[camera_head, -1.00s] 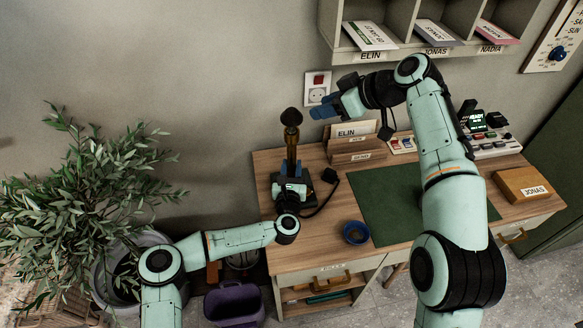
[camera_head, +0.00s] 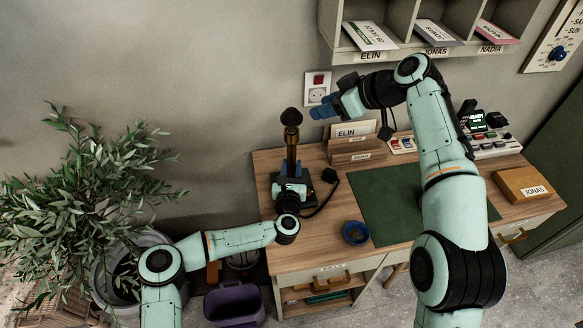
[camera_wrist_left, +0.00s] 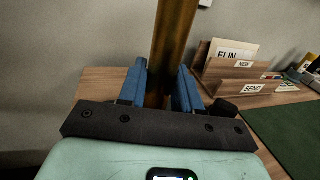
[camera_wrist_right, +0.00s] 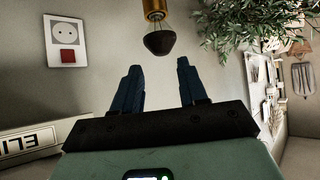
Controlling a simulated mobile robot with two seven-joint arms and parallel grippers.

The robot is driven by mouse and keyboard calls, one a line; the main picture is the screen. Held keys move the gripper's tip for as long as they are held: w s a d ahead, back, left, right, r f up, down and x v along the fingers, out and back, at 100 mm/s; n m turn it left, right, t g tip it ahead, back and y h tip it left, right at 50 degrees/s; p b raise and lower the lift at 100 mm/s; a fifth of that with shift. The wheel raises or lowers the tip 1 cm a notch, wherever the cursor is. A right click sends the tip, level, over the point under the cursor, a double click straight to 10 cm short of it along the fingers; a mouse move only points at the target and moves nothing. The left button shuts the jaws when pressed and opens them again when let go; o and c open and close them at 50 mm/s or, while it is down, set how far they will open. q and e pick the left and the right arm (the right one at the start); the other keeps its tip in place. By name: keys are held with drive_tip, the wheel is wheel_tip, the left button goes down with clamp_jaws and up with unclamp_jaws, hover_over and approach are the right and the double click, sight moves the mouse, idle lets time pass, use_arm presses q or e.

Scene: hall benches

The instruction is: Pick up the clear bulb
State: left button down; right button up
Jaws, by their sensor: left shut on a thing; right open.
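A lamp stands on the desk, with an upright brass stem (camera_head: 292,150) and a dark cone-shaped tip (camera_head: 291,117). In the right wrist view, thin clear or wire-like lines join its brass end (camera_wrist_right: 153,8) to the dark tip (camera_wrist_right: 160,43); I cannot clearly make out a clear bulb there. My left gripper (camera_head: 291,172) is shut on the brass stem, low down; the left wrist view shows its blue fingers on both sides of the stem (camera_wrist_left: 172,50). My right gripper (camera_head: 322,112) is open and empty, right of the lamp's tip and apart from it.
A wooden letter holder (camera_head: 355,149) stands behind a green mat (camera_head: 385,205). A blue ring-shaped dish (camera_head: 356,233) is near the desk's front edge. A black cord and plug (camera_head: 329,175) lie by the lamp. A leafy plant (camera_head: 80,200) is at left; shelves (camera_head: 400,20) hang above.

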idle(0.3)
drive_tip(key=o, duration=0.8)
drive_tip(key=shift+r, duration=0.15)
drive_tip(key=shift+o, duration=0.2)
drive_tip(key=w+r+n+t, duration=0.2)
drive_tip(key=r+t, duration=0.1)
drive_tip(key=shift+w+r, duration=0.2)
drive_tip(key=shift+w, duration=0.2)
drive_tip(key=m+t+h, duration=0.9)
drive_tip(key=m+h, duration=0.1)
approach(292, 113)
wheel_tip(292, 113, down, 3)
drive_tip(key=w, duration=0.2)
drive_tip(key=shift+w+f, duration=0.1)
drive_tip(key=shift+w, duration=0.2)
drive_tip(key=w, duration=0.7)
drive_tip(key=w+d, duration=0.1)
drive_tip(key=w, duration=0.3)
